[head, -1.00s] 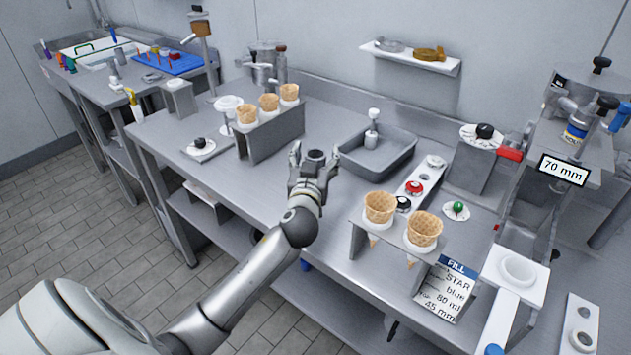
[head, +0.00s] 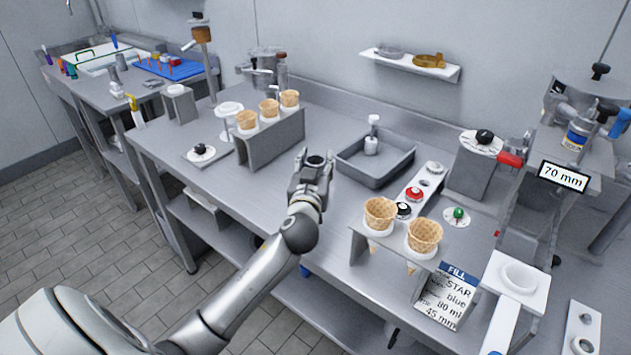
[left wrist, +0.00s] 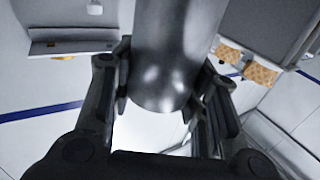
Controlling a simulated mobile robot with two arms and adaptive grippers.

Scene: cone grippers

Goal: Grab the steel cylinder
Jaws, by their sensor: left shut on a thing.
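The steel cylinder (head: 316,161) shows in the head view as a dark, round, hollow-looking top between the fingers of my left gripper (head: 313,174). My left gripper is shut on it, over the near middle of the steel bench. In the left wrist view the cylinder (left wrist: 166,55) is a smooth grey body, close to the camera, with a gripper finger on each side. The fingers hide its lower part in the head view, so I cannot tell whether it still touches the bench. My right gripper is not in view.
A grey tray (head: 349,174) lies just right of the gripper. A stand with several waffle cones (head: 269,109) is behind left. Another stand with two cones (head: 424,236) is at the right front. Bare bench (head: 255,190) lies left of the gripper.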

